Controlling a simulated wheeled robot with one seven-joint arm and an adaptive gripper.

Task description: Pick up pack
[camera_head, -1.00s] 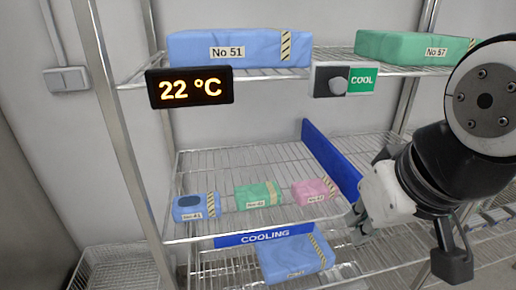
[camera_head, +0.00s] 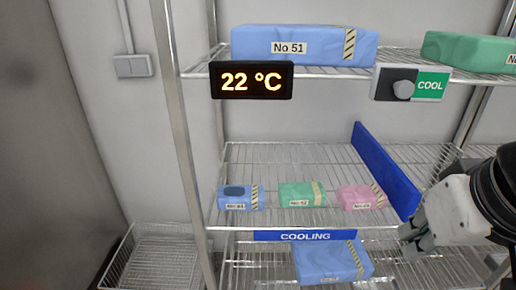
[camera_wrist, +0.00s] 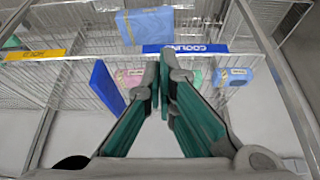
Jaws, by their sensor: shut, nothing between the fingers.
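Several wrapped packs lie on the wire shelves. On the middle shelf are a small blue pack (camera_head: 240,198) with a dark oval patch, a green pack (camera_head: 301,194) and a pink pack (camera_head: 360,197). A larger blue pack (camera_head: 332,262) lies on the shelf below; a large blue pack (camera_head: 304,46) marked No 51 and a green pack (camera_head: 470,51) lie on the top shelf. My gripper (camera_head: 412,241) is shut and empty at the right, below the blue divider. In the wrist view its fingers (camera_wrist: 163,78) point towards the shelf fronts, seen upside down.
A blue divider (camera_head: 386,171) stands on the middle shelf, right of the pink pack. A blue COOLING strip (camera_head: 305,236) runs along that shelf's front. A 22 °C display (camera_head: 251,80) and COOL knob panel (camera_head: 410,84) hang above. A wire basket (camera_head: 152,258) stands at lower left.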

